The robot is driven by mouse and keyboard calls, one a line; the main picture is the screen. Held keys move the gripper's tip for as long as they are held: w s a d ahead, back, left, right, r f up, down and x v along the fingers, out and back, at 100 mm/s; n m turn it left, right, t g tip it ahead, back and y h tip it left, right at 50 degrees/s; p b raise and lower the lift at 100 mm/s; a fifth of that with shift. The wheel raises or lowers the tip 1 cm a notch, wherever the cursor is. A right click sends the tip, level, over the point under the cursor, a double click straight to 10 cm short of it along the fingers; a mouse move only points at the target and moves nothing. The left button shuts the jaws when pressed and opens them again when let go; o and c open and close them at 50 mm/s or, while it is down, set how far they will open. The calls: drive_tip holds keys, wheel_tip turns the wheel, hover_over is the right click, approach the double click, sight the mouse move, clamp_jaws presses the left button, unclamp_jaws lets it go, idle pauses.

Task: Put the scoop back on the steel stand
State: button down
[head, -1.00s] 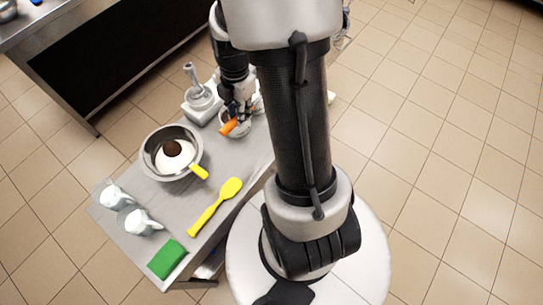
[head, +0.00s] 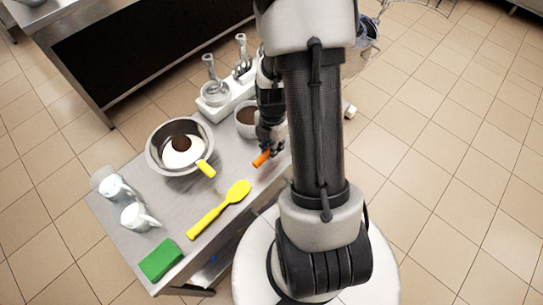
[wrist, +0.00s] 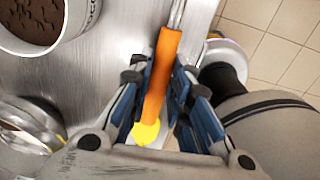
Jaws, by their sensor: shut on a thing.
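My gripper (head: 268,147) is shut on the orange handle of the scoop (head: 262,157), beside the tub of brown contents. In the wrist view the orange handle (wrist: 162,75) lies between the fingers of my gripper (wrist: 160,88), with a metal shaft running out of the top edge. The scoop's head is out of the wrist view and hidden in the head view. A pale stand with shiny upright pieces (head: 222,92) is at the table's back; I cannot tell for sure that it is the steel stand.
The white tub (wrist: 63,40) of brown contents stands near my gripper. A steel bowl (head: 152,157) with a yellow-handled tool, a yellow spatula (head: 218,208), white jugs (head: 134,217) and a green block (head: 160,260) occupy the steel table (head: 180,215).

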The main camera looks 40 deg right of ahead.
drive_tip(key=shift+f+b, duration=0.7)
drive_tip(key=shift+f, duration=1.5)
drive_tip(key=shift+f, duration=0.2)
drive_tip(key=c, duration=1.5)
unclamp_jaws()
